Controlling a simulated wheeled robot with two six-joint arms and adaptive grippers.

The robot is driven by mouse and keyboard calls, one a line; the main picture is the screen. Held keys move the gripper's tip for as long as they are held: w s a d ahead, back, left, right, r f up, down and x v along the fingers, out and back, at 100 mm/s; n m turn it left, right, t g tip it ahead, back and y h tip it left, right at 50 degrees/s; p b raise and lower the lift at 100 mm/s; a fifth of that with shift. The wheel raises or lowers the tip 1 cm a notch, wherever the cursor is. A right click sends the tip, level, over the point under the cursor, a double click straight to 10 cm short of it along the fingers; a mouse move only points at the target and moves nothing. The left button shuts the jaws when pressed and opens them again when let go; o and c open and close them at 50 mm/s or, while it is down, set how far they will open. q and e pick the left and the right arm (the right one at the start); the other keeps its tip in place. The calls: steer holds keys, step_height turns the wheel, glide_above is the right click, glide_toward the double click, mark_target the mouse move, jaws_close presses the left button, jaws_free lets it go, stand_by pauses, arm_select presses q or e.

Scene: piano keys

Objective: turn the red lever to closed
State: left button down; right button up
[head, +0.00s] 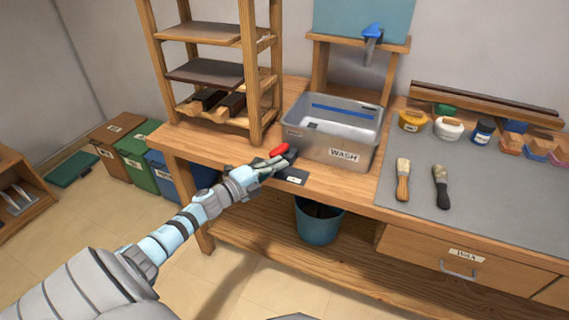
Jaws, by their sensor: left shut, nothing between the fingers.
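The red lever (279,150) is a short red handle at the bench's front edge, just left of the grey wash basin (343,155). A small dark plate with a white label (292,177) is at the edge just below it. My left gripper (283,162) is shut and empty, with its fingertips right beside the red lever, on its near side. I cannot tell whether they touch. The gripper hides the lever's base. My right gripper is not in view.
A wooden shelf rack (247,75) stands behind the lever. A blue tap handle (372,30) is above the basin. A blue bucket (319,225) is below the bench.

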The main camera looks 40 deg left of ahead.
arm_select(q)
steer(key=shift+s+a, duration=0.3)
steer(key=shift+a, duration=0.45)
steer(key=shift+a+b, duration=0.15)
steer(key=shift+b, duration=0.2)
steer(key=shift+a+r, duration=0.15)
steer(key=shift+r, duration=0.05)
steer(key=d+p, duration=0.4)
steer(key=s+a, duration=0.5)
steer(key=s, duration=0.4)
steer(key=shift+s, duration=0.15)
steer(key=shift+a+f, duration=0.1)
steer(key=shift+f, duration=0.05)
